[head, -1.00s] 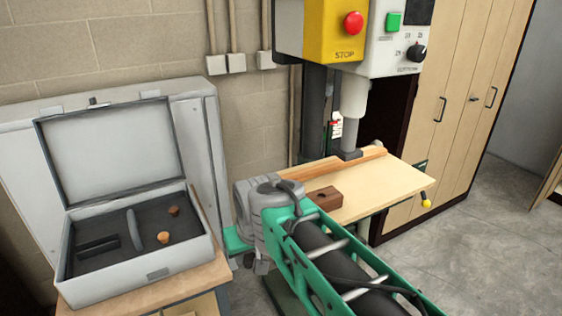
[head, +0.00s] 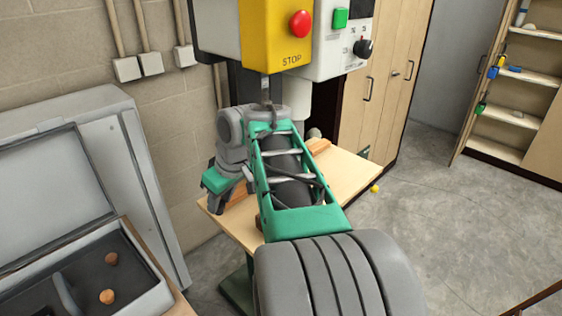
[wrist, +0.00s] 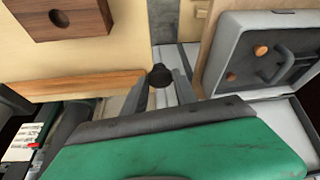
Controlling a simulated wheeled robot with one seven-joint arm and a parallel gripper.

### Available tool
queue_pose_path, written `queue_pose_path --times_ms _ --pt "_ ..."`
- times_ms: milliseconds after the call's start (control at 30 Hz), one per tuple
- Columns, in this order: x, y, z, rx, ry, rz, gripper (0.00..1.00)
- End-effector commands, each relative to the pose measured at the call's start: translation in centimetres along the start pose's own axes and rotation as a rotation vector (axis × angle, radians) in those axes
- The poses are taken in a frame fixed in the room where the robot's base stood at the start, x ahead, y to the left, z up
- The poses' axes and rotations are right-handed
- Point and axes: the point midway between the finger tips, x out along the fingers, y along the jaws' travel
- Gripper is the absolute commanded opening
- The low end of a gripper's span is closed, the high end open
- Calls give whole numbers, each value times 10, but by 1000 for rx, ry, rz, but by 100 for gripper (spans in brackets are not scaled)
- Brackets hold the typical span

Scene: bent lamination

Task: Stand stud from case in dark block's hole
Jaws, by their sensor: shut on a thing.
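My gripper (head: 222,195) is over the left part of the pale board in the head view. In the wrist view my gripper (wrist: 167,92) is shut on a dark stud (wrist: 160,75), whose round end shows between the fingertips. The dark brown block (wrist: 62,16) lies on the board at the wrist view's upper left, apart from the stud, with its round hole (wrist: 59,18) facing up. My arm hides most or all of the block in the head view. The open grey case (head: 128,300) is at the lower left; it also shows in the wrist view (wrist: 222,50).
The pale board (head: 350,175) carries a wooden strip (head: 319,146), partly behind my arm. The yellow and white drill press (head: 272,38) stands over it. Two orange-brown knobs, one here (head: 107,297), remain in the case. Open floor lies to the right.

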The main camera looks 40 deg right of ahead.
Motion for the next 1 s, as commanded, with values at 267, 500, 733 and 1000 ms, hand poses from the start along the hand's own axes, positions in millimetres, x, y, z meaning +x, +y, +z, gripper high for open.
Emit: queue_pose_path --times_ms 267,500,733,1000 --pt "-74 108 60 -123 3 -49 0" --pt "-80 120 77 -154 5 -61 0" --pt "-59 119 86 -151 5 -61 0" --pt "-32 119 97 -151 5 -60 0"
